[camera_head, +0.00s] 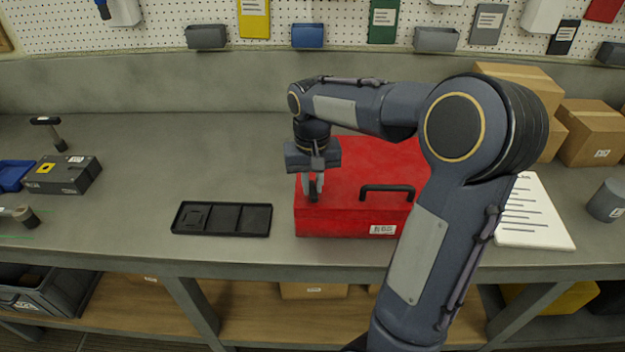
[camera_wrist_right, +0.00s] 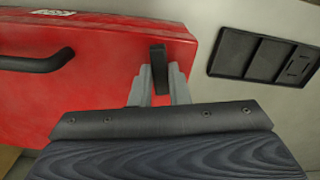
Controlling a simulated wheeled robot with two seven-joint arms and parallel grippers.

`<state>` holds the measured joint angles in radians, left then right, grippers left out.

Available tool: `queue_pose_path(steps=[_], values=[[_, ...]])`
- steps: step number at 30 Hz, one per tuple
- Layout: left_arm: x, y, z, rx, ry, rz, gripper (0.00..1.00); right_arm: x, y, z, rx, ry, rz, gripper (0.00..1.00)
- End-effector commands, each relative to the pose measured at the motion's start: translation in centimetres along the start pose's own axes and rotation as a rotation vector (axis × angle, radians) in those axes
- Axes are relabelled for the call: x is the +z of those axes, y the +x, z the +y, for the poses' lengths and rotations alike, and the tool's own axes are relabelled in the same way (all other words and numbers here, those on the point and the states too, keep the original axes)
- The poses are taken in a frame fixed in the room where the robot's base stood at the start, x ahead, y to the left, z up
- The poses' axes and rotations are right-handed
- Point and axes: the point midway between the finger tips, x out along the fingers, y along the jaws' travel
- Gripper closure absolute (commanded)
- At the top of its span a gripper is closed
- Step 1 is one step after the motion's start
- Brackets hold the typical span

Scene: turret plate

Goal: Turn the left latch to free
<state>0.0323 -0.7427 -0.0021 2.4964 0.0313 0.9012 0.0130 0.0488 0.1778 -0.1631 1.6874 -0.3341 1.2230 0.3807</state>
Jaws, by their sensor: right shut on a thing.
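A red case (camera_head: 345,218) with a black handle (camera_head: 388,189) lies on the workbench, its front toward me. The left latch (camera_head: 314,190) is a dark bar near the case's left front corner. In the right wrist view the latch (camera_wrist_right: 158,68) stands between the fingers, over the red case (camera_wrist_right: 110,62). My right gripper (camera_head: 312,188) reaches down to it from above, and the right wrist view shows its fingers (camera_wrist_right: 159,85) shut on the latch. The right latch is not seen; my right arm covers the case's right side. My left gripper is not in view.
A black compartment tray (camera_head: 222,234) lies on the bench left of the case. A dark grey box (camera_head: 65,180) stands at far left. A white sheet with printed lines (camera_head: 535,225) and cardboard boxes (camera_head: 590,135) are at right. The bench behind the tray is clear.

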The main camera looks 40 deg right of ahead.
Motion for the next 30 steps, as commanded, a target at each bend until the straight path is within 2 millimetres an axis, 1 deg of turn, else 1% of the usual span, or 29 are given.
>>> queue_pose_path(steps=[6,12,29,30], values=[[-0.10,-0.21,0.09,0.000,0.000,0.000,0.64,-0.10,-0.15,0.00,-0.002,0.132,0.004,1.00],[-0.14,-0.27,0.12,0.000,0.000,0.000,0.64,-0.11,-0.14,0.00,-0.002,0.202,0.004,1.00],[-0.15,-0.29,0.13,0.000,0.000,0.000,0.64,-0.13,-0.14,0.01,-0.002,0.235,0.005,1.00],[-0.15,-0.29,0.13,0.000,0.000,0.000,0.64,-0.13,-0.14,0.01,-0.002,0.235,0.005,0.83]])
